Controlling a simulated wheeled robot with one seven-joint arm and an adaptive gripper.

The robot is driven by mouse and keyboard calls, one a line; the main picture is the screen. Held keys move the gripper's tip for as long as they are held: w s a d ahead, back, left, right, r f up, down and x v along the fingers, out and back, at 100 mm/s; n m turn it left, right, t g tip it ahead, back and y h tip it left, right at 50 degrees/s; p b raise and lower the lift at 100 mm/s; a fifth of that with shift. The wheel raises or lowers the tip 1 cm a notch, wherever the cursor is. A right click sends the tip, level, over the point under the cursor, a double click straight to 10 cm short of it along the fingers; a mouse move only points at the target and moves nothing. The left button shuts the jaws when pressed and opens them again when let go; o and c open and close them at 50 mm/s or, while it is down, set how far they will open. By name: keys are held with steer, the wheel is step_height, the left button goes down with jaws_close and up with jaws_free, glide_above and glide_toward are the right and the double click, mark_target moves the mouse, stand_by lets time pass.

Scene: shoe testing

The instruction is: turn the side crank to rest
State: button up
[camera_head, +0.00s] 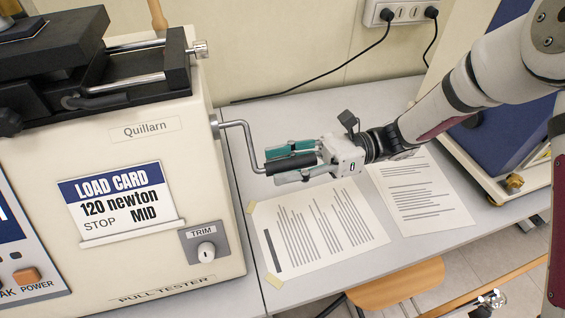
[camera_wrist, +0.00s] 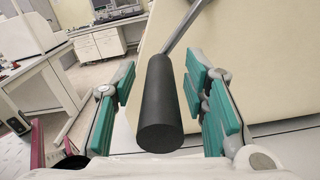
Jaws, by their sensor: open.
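The side crank (camera_head: 240,124) is a bent metal rod on the right side of the cream pull tester (camera_head: 150,255). Its arm slopes down to the right and ends in a black cylindrical handle (camera_head: 291,163). My gripper (camera_head: 291,162) is open around the handle, with one teal-padded finger on each side. In the wrist view the handle (camera_wrist: 160,105) lies between the spread fingers, with a visible gap on both sides. The crank's rod (camera_wrist: 186,25) runs up and away from the handle. Whether a finger touches the handle elsewhere is hidden.
Printed sheets (camera_head: 318,232) lie taped on the grey table (camera_head: 262,107) below my gripper. A power strip (camera_head: 400,12) with black cables is on the back wall. A wooden chair (camera_head: 398,284) stands at the front. Another machine (camera_head: 510,95) stands at the right.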

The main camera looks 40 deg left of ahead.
jaws_close()
stand_by(0.3)
steer(key=shift+w+a+f+n+b, duration=0.45)
steer(key=shift+f+n+b, duration=0.15)
steer(key=shift+n, duration=0.4)
steer(key=shift+w+a+f+n+b, duration=0.25)
steer(key=shift+w+a+n+b, duration=0.4)
steer(key=shift+n, duration=0.55)
steer(key=shift+w+a+f+n+b, duration=0.2)
steer(key=shift+w+a+n+b, duration=0.25)
steer(key=shift+a+n, duration=0.55)
steer(key=shift+w+a+f+n+b, duration=0.25)
steer(key=shift+w+a+n+b, duration=0.3)
steer(key=shift+n, duration=0.85)
